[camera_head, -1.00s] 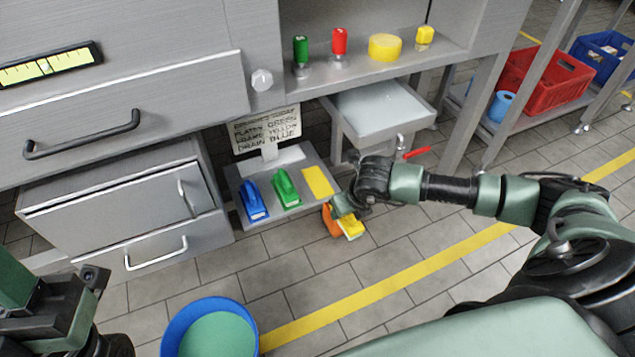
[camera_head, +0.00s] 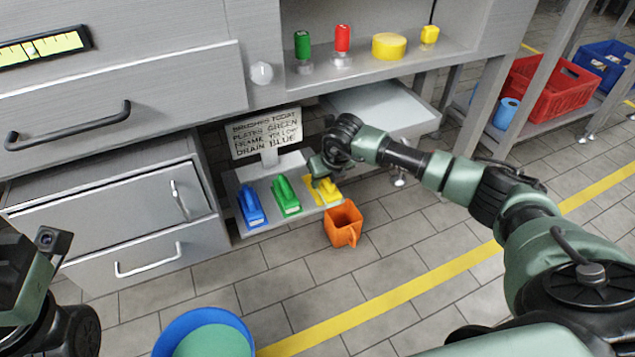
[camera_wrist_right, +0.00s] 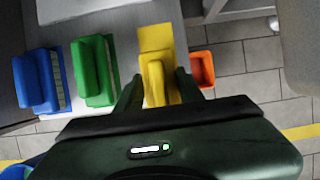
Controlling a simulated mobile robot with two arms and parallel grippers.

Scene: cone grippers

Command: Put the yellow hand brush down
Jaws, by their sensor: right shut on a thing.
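The yellow hand brush (camera_head: 327,190) is at the right end of the grey tray (camera_head: 240,229), over the yellow patch (camera_wrist_right: 155,37). My right gripper (camera_head: 320,176) is shut on it from above. In the right wrist view the yellow hand brush (camera_wrist_right: 157,78) sits between the two fingers of the right gripper (camera_wrist_right: 157,88). Whether its underside touches the tray cannot be told. A blue brush (camera_head: 250,205) and a green brush (camera_head: 286,195) stand on the tray to its left. My left gripper (camera_head: 30,265) is at the left edge, its fingers unclear.
An orange jug (camera_head: 343,224) stands on the floor just in front of the tray's right end. A sign (camera_head: 265,131) with brush colours stands behind the tray. A blue bucket (camera_head: 165,345) is at the bottom. Drawers stand at left.

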